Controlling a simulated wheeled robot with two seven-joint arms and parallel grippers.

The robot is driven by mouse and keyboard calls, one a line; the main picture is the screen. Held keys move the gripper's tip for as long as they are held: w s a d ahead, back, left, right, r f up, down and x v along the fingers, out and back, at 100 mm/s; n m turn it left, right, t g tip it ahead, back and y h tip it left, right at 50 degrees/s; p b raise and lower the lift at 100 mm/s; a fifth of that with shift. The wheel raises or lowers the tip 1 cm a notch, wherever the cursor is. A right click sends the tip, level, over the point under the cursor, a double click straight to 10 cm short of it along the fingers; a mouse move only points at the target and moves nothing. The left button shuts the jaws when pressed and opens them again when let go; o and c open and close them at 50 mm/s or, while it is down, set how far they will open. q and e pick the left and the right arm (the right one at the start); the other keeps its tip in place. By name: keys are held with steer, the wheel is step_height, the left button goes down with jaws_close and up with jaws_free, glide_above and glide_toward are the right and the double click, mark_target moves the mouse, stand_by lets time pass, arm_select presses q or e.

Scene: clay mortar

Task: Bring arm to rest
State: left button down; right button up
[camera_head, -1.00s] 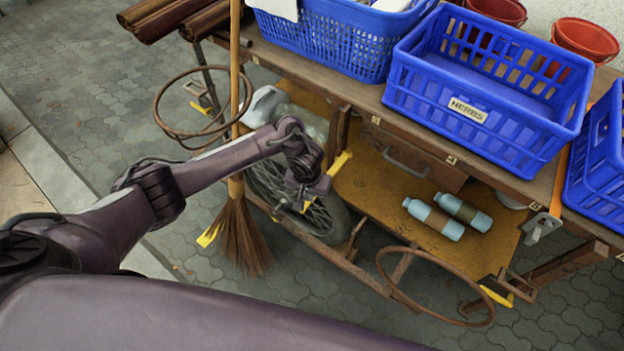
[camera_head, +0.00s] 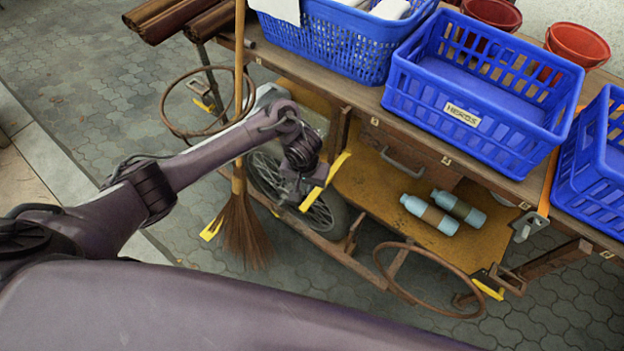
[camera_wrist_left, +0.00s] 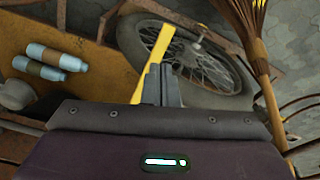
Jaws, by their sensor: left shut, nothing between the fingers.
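My left arm comes in from the left in the head view, and its gripper (camera_head: 311,190) hangs in front of the cart, over the wheel area. The gripper is shut and empty; it also shows in the left wrist view (camera_wrist_left: 160,85), pointing toward the spoked wheel (camera_wrist_left: 195,62). A yellow strip shows beside its fingers. My right gripper is in neither view.
A broom (camera_head: 243,225) stands near my arm. Paving (camera_head: 80,90) at the left is clear.

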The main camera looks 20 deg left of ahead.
arm_select(q)
steer(key=shift+s+r, duration=0.1)
steer(key=shift+r, duration=0.5)
steer(key=s+d+f+h, duration=0.1)
steer(key=s+f+h, duration=0.1)
steer(key=s+f, duration=0.65)
steer(key=s+d+f+h, duration=0.2)
steer(key=s+f, duration=0.2)
steer(key=f, duration=0.9)
steer(key=s+a+f+y, duration=0.1)
steer(key=s+a+f, duration=0.2)
steer(key=s, duration=0.5)
steer(key=s+a+f+m+y, duration=0.1)
steer(key=s+a+f, duration=0.3)
steer(key=s, duration=0.5)
steer(key=s+a+f+m+y, duration=0.1)
steer(key=s+a+f, duration=0.3)
steer(key=s, duration=0.5)
steer(key=shift+s+f+y, duration=0.2)
steer(key=shift+f+y, duration=0.3)
steer(key=shift+f, duration=0.05)
steer(key=shift+d, duration=0.1)
